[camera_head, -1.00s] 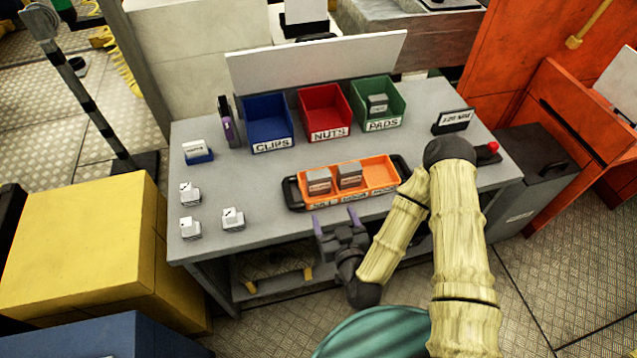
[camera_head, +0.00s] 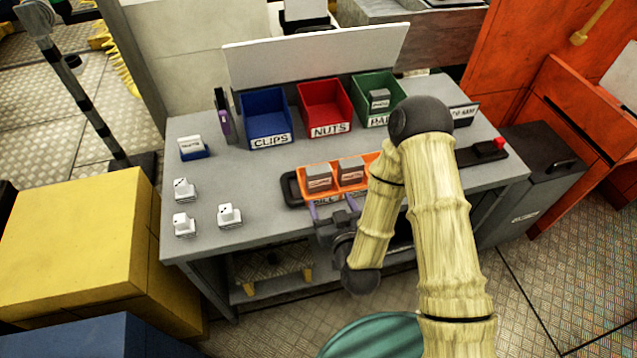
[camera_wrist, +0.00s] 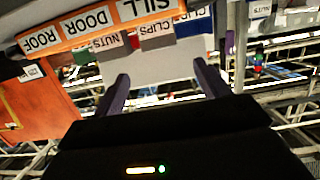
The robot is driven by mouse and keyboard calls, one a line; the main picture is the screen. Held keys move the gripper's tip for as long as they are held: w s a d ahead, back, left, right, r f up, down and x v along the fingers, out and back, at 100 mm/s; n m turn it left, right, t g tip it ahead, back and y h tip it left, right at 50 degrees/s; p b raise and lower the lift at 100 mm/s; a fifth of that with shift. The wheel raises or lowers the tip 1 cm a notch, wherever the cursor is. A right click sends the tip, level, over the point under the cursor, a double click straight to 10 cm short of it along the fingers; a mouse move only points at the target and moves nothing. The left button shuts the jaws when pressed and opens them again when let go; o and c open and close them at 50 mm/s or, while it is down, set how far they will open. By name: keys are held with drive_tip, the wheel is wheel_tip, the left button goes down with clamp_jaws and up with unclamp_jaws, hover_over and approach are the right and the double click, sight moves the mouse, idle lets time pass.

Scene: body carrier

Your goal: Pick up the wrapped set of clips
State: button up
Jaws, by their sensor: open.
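An orange tray (camera_head: 308,192) with dark handles lies at the front of the grey workbench. Two grey packs stand in it, a left pack (camera_head: 318,178) and a right pack (camera_head: 350,172). In the wrist view, a grey pack (camera_wrist: 157,42) behind the tray edge (camera_wrist: 60,42) seems to carry a CLIPS label, the other apparently NUTS. I cannot tell whether this is the wrapped set. My gripper (camera_head: 332,207) is open and empty, just in front of the tray, fingers pointing at it; the fingers also show in the wrist view (camera_wrist: 160,76). My arm hides the tray's right part.
Blue CLIPS (camera_head: 268,138), red NUTS (camera_head: 327,128) and green PADS (camera_head: 367,118) bins stand at the back; the green one holds a grey pack. Several small white items (camera_head: 229,214) lie at the left. A red-buttoned box (camera_head: 488,150) is at the right.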

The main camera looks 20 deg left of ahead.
sight(320, 175)
drive_tip(key=shift+w+a+f+b, duration=0.4)
drive_tip(key=shift+w+b, duration=0.2)
drive_tip(key=shift+b, duration=1.5)
drive_tip(key=x, duration=0.6)
drive_tip(key=shift+a+r, duration=0.1)
drive_tip(key=shift+r, duration=0.15)
drive_tip(key=shift+w+a+f, duration=0.2)
drive_tip(key=shift+w+a, duration=0.1)
drive_tip(key=shift+w, duration=0.2)
drive_tip(key=shift+w, duration=0.1)
drive_tip(key=shift+p+x, duration=0.75)
drive_tip(key=shift+x, duration=1.8)
drive_tip(key=shift+d+f, duration=0.1)
drive_tip(key=shift+f, duration=0.1)
drive_tip(key=c, duration=0.8)
